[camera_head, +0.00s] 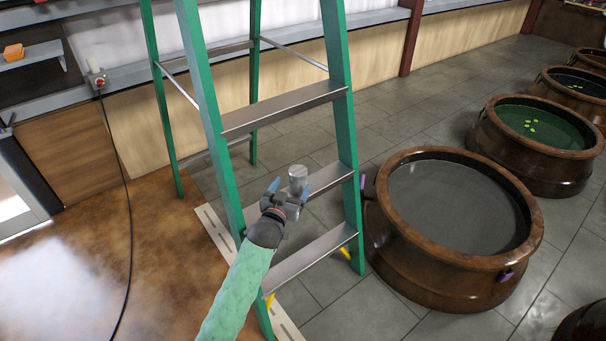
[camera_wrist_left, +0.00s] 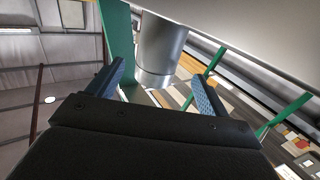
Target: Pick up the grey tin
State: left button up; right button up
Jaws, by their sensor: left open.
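The grey tin (camera_head: 298,176) is a small metal cylinder on a middle step of the green ladder in the head view. My left gripper (camera_head: 288,191) is at the tin, reaching in from the lower left, with its jaws open. In the left wrist view the tin (camera_wrist_left: 162,48) shows upside down against the pale step, in the gap between the two blue fingertips (camera_wrist_left: 158,82) or just beyond them; I cannot tell how deep it is. Neither finger visibly grips it. My right gripper is not in view.
The ladder (camera_head: 341,125) has green rails and grey steps above and below the tin, close to my left gripper. A large brown jar (camera_head: 400,270) with grey contents stands to the right, with several more jars behind. A black cable (camera_head: 128,230) runs down at the left.

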aim_at(300, 172)
pick_arm(q)
jog(key=shift+x, duration=3.85)
jog(key=shift+s+d+f, duration=0.1)
jog(key=shift+d, duration=0.1)
jog(key=c, duration=1.1)
jog(key=shift+c, duration=0.2)
